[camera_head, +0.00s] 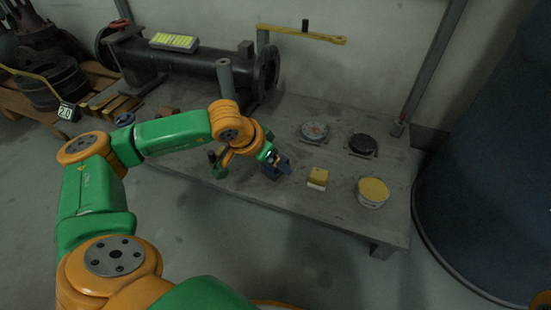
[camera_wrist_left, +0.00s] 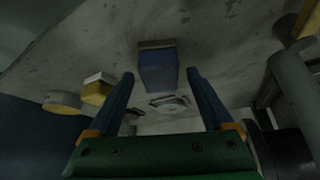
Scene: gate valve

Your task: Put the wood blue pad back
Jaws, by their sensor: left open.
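The blue pad (camera_wrist_left: 158,70) shows in the left wrist view as a blue block with a thin grey-brown strip along one edge. It stands on the grey table and lies just beyond and between my fingertips, apart from them in that view. In the head view the blue pad (camera_head: 270,173) is small and dark, partly hidden by my left gripper (camera_head: 279,159), which is right above it. My left gripper also shows in the left wrist view (camera_wrist_left: 160,77), with its two dark blue fingers spread and nothing between them. My right gripper is not seen.
On the table (camera_head: 240,197), right of the blue pad, are a yellow pad (camera_head: 318,176) and a yellow-lidded tub (camera_head: 373,192). Behind them are a pale round dial (camera_head: 314,131) and a black disc (camera_head: 362,145). A large pipe (camera_head: 190,62) lies along the back.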

